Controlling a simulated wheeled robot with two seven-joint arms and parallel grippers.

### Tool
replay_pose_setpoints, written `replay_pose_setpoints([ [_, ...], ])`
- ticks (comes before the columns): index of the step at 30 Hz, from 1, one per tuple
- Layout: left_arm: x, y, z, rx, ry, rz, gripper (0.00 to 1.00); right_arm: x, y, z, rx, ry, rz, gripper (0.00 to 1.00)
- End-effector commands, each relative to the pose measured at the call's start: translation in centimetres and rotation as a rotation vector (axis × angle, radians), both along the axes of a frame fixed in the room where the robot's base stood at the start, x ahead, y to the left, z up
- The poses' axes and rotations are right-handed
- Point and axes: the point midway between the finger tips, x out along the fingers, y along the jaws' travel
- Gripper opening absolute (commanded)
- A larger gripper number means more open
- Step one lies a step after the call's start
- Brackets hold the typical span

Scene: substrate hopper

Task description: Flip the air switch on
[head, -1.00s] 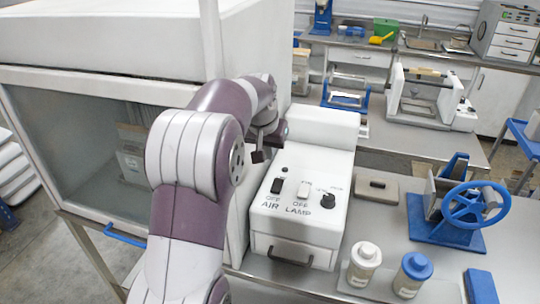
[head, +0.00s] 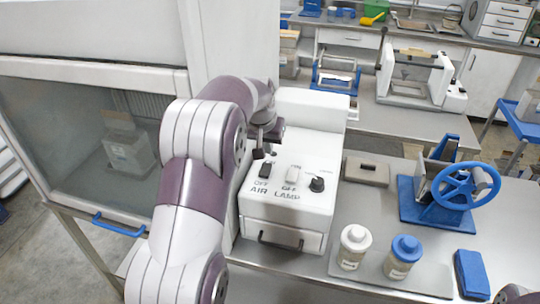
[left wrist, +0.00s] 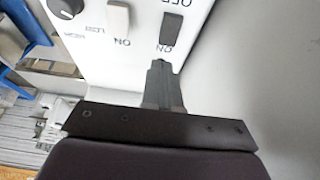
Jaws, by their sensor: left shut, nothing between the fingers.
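The white control box (head: 290,208) carries a black rocker switch (head: 264,171) above the word AIR; the switch also shows in the left wrist view (left wrist: 171,29). My left gripper (head: 259,152) is shut and empty, over the panel just beyond the switch's far end. In the left wrist view its closed fingertips (left wrist: 158,66) point at the panel by the ON label, close to the switch's ON end. I cannot tell whether they touch the panel. The OFF label is at the switch's other end. Which way the rocker is tilted is unclear. My right gripper is not in view.
A white rocker switch (head: 293,172) and a black knob (head: 317,184) sit right of the air switch. A glass-fronted cabinet (head: 85,75) stands at left. Two bottles, white-capped (head: 354,246) and blue-capped (head: 402,256), and a blue handwheel press (head: 447,190) stand to the right.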

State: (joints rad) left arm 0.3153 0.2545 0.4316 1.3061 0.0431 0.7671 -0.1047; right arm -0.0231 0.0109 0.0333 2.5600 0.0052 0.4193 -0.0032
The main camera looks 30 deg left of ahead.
Motion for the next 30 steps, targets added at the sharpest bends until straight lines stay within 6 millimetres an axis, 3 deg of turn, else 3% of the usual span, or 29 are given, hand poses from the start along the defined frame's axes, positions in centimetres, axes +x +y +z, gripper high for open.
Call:
replay_pose_setpoints([
  [6,1.5,0.4,-3.8,-0.001,0.003,0.000,0.00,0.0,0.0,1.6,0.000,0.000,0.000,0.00],
  [12,2.4,0.6,-6.1,0.000,0.001,0.000,0.00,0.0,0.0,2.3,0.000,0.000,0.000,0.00],
  [24,2.6,0.6,-6.8,0.000,0.000,0.000,0.00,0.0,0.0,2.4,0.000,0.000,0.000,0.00],
  [30,2.8,0.7,-7.9,0.000,0.000,0.000,0.00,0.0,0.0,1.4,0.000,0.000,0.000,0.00],
])
